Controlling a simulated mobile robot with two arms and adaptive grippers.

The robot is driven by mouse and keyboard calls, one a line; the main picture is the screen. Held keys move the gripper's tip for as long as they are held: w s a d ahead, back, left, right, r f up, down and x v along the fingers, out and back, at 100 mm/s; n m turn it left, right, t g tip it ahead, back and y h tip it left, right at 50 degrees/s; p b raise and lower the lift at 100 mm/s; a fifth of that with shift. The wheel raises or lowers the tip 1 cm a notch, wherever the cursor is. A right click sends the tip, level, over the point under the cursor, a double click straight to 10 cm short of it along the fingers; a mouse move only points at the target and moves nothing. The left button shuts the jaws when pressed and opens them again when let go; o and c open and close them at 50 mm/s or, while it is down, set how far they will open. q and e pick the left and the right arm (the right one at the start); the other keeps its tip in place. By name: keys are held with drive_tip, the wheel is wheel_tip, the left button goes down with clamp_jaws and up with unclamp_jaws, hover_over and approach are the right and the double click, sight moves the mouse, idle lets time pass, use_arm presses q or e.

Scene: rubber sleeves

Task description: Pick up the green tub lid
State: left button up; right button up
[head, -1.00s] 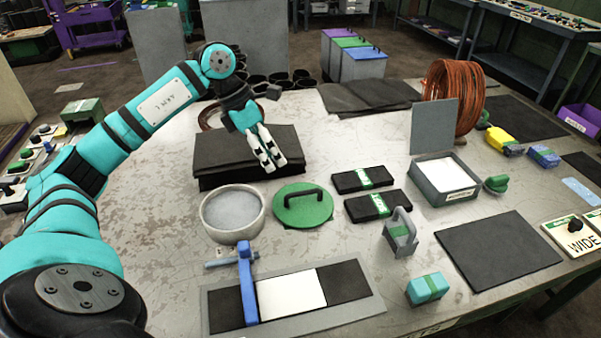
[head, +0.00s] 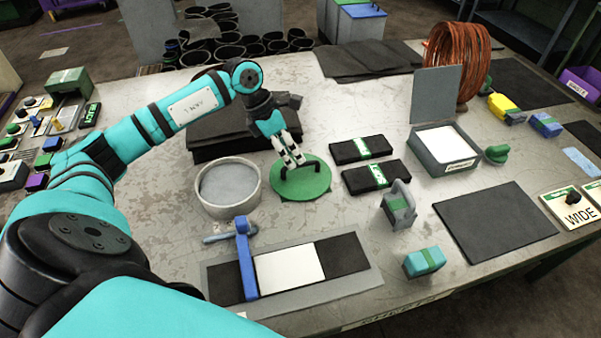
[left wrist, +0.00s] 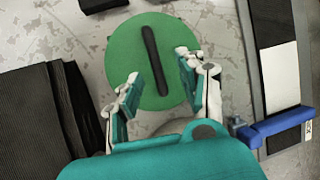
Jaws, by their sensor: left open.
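The green tub lid (head: 302,182) is a round green disc with a black bar handle, lying on the table just right of the round grey tub (head: 228,188). In the left wrist view the lid (left wrist: 125,60) lies ahead of the fingers, and its black handle (left wrist: 155,60) runs lengthwise between the lines of the two fingers. My left gripper (head: 292,163) is open over the lid's far part; in the wrist view its fingertips (left wrist: 160,76) stand apart on either side of the handle. Whether they touch the lid cannot be told. The right gripper is not in view.
Black sheets (head: 215,135) are stacked behind the tub. A cutting fixture with a blue arm (head: 246,260) lies in front. Two banded black packs (head: 362,150) lie right of the lid, with a grey holder (head: 398,205) nearby. Bare table shows between them.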

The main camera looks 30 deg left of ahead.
sight(301, 171)
use_arm(q)
drive_tip(key=shift+w+p+x, duration=0.2)
drive_tip(key=shift+p+x, duration=0.5)
drive_tip(key=shift+x, duration=1.95)
drive_tip(key=shift+a, duration=0.25)
clamp_jaws()
